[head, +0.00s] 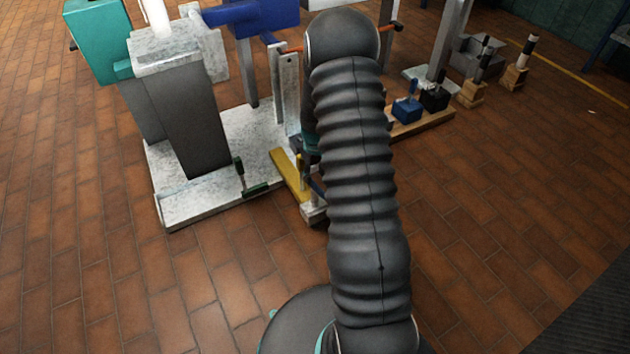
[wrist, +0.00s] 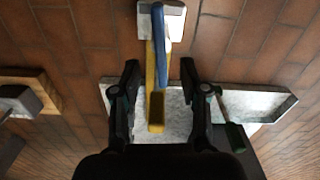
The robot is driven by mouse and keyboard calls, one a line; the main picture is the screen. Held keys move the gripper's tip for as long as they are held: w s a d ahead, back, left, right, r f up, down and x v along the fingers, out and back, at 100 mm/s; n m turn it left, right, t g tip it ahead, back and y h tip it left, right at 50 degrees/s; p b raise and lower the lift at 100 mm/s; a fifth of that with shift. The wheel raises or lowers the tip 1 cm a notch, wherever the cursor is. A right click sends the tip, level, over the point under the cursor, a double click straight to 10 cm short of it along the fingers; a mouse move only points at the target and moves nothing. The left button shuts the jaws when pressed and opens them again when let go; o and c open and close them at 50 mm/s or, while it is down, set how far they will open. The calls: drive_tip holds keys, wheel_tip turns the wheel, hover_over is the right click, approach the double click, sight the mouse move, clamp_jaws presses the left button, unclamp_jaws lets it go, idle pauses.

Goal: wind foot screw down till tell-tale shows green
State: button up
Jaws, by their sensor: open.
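My gripper (wrist: 160,74) is open in the wrist view, one dark finger on each side of a yellow bar (wrist: 156,112) and a blue bar (wrist: 159,48). I see no contact with either finger. The yellow bar (head: 288,176) also shows in the head view, left of my arm, which hides most of my gripper. A green-handled part (wrist: 229,124) lies right of the fingers in the wrist view; in the head view it is at the base's front edge (head: 252,188). I cannot tell which part is the foot screw. No tell-tale colour can be made out.
A pale speckled base plate (head: 190,205) carries a grey column (head: 190,120) and a teal box (head: 97,40). Behind my arm, a wooden board (head: 425,122) holds blue and black blocks. Striped posts on wooden blocks (head: 514,77) stand at back right. Brick floor at left is clear.

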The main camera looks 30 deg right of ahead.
sight(315, 184)
drive_tip(key=shift+f+b, duration=1.55)
drive_tip(key=shift+f, duration=1.55)
drive_tip(key=shift+c, duration=0.5)
clamp_jaws()
